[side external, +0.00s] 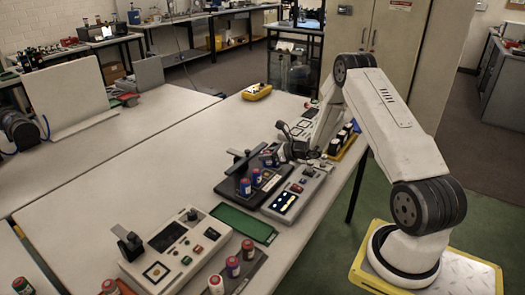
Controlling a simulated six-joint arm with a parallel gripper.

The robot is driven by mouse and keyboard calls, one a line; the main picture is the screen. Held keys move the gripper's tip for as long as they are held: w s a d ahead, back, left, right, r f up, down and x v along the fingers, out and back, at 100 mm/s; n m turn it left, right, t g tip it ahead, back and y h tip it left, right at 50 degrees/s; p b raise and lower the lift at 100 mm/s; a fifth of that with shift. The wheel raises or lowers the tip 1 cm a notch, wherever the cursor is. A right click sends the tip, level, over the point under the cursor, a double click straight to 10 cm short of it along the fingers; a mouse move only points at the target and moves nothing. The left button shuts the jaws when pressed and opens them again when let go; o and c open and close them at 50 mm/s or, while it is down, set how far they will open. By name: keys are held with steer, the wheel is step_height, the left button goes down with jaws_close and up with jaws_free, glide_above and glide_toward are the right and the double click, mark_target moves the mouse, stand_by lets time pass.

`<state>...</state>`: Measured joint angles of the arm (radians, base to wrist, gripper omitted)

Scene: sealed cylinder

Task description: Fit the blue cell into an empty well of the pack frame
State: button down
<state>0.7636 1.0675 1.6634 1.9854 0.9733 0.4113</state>
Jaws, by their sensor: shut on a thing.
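My gripper (278,155) is small and dark in the side external view, low over the back of the bench devices. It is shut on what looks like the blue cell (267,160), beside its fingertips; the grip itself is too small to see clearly. Two blue cells with red tops (245,187) stand upright on a black block (229,188), just left of and nearer the camera than my gripper. This block may be the pack frame. Its wells, and which of them are empty, cannot be made out.
A grey device with a lit screen (284,201) stands right of the black block. A green tray (243,223) lies in front. A cream tester (172,250) and red, blue and white cells (233,267) are nearer. A yellow device (257,91) lies behind. The table's left middle is clear.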

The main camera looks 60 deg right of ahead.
mark_target(267, 162)
steer(key=shift+w+f, duration=0.2)
steer(key=shift+f, duration=1.6)
steer(key=shift+f, duration=0.25)
steer(key=shift+c, duration=1.2)
jaws_free()
steer(key=shift+s+d+r, duration=0.1)
steer(key=shift+s+r, duration=0.05)
steer(key=shift+r, duration=0.2)
steer(key=v, duration=1.1)
steer(key=shift+s+d+r, duration=0.1)
steer(key=shift+s+r, duration=0.05)
steer(key=shift+s, duration=0.15)
